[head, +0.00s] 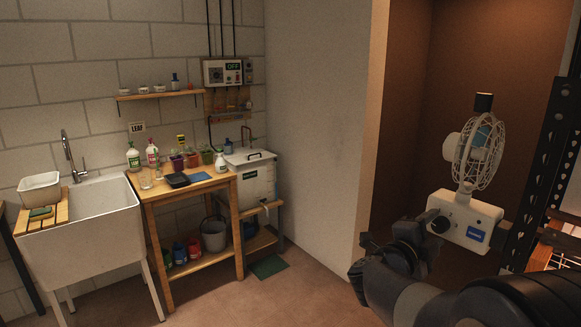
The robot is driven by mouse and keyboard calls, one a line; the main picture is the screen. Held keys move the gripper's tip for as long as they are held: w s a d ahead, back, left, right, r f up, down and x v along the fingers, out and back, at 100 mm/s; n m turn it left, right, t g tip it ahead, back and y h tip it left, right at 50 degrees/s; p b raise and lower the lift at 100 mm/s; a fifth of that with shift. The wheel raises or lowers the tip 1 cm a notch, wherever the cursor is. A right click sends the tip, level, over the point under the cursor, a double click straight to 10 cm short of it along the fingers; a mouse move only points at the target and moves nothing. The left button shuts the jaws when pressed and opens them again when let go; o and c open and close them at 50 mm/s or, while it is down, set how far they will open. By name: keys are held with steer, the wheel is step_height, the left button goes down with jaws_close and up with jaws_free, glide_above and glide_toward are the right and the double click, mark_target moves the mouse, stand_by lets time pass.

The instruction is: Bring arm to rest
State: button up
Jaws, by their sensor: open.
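My arm reaches in from the lower right, dark grey and black, bent in front of the brown panel and the fan. My gripper (364,262) is at its left end, small and dark in the head view, open, with nothing seen between its jaws. It is in front of the pale wall's edge, well right of the wooden bench, and appears clear of everything. Its fingers are hard to make out against the dark arm.
A white fan (470,150) on a box base (466,220) stands behind my arm, near a black rack post (541,160). At left are a sink (85,240), a wooden bench (190,187) with bottles and pots, and a white tank (257,183).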

steer(key=shift+a, duration=0.1)
stand_by(0.3)
steer(key=r+b+v, duration=0.1)
steer(key=b+v, duration=0.1)
steer(key=v, duration=0.9)
steer(key=x, duration=0.3)
steer(key=p+x, duration=0.1)
steer(key=x, duration=0.3)
steer(key=f+p+x, duration=0.1)
steer(key=x, duration=0.3)
steer(key=shift+d, duration=0.2)
steer(key=shift+w+a+f+m+b, duration=0.1)
steer(key=shift+f+m+b, duration=0.1)
steer(key=shift+m+b, duration=0.35)
steer(key=shift+a+r+m+b, duration=0.1)
steer(key=shift+m+b, duration=0.2)
steer(key=shift+m, duration=0.75)
steer(key=m, duration=0.3)
steer(key=shift+g+b, duration=0.3)
steer(key=shift+b, duration=0.1)
steer(key=m, duration=0.4)
steer(key=shift+r+m, duration=0.2)
steer(key=shift+m, duration=0.1)
steer(key=m, duration=0.5)
steer(key=shift+r+g+h, duration=0.15)
steer(key=shift+g+h, duration=0.15)
steer(key=shift+g, duration=0.1)
steer(key=m+p, duration=0.3)
steer(key=m, duration=0.1)
steer(key=shift+m, duration=0.3)
